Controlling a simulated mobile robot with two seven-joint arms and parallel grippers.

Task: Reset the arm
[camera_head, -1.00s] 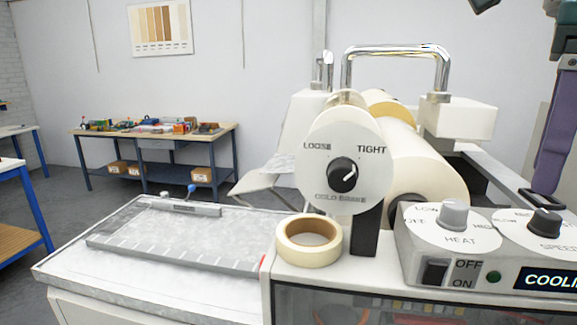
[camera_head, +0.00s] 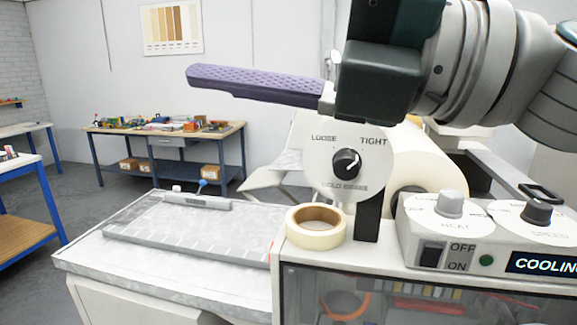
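My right gripper (camera_head: 200,79) comes in from the upper right and points left across the picture, in front of the laminating machine's top. Its purple ribbed finger shows as one long bar from the side, so I cannot tell if the fingers are apart. Nothing shows at the fingertip. The dark gripper body (camera_head: 390,75) and grey wrist hide most of the machine's chrome bar and upper rollers. My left gripper is not in view.
Below the arm stand the brake dial (camera_head: 345,163), a tape roll (camera_head: 315,226) and the control panel (camera_head: 480,240) with heat and speed knobs. A paper trimmer (camera_head: 185,235) lies on the side table. A workbench (camera_head: 160,128) stands behind. The air at left is free.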

